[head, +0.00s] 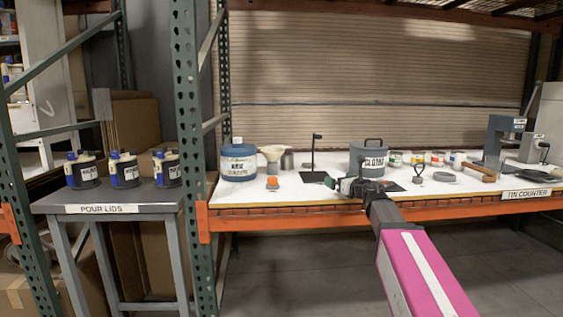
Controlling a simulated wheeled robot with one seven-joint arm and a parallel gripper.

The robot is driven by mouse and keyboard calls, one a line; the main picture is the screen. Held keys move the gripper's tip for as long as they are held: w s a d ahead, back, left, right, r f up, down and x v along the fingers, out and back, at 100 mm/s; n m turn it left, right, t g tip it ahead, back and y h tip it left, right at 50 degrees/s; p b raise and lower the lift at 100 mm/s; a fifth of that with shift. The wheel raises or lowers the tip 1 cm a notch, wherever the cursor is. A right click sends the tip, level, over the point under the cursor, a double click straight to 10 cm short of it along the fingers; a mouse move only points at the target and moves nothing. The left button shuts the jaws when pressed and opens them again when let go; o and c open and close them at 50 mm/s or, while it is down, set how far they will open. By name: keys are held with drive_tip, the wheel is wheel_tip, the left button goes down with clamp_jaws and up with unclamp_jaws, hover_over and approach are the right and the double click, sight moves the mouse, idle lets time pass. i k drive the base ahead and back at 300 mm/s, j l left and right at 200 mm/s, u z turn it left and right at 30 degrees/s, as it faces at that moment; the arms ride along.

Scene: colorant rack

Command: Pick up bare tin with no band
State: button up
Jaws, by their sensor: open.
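A small plain grey tin (287,161), with no coloured band that I can see, stands on the white counter left of centre, just right of a cream funnel-like vessel (271,153). Several small tins with coloured bands stand in a row further right: one green (395,159), one red (417,158), one orange-red (437,159) and one yellowish (457,160). My gripper (345,186) is open near the counter's front edge, right of the grey tin and nearer to me. I cannot make out anything between its fingers.
A grey lidded bin marked "CLOTHS" (368,160) stands behind my gripper. A green rack post (190,120) divides the counter from the pour lids table (110,197).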

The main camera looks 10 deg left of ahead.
sight(286, 158)
drive_tip(key=i+j, duration=0.8)
drive_tip(key=j, duration=0.15)
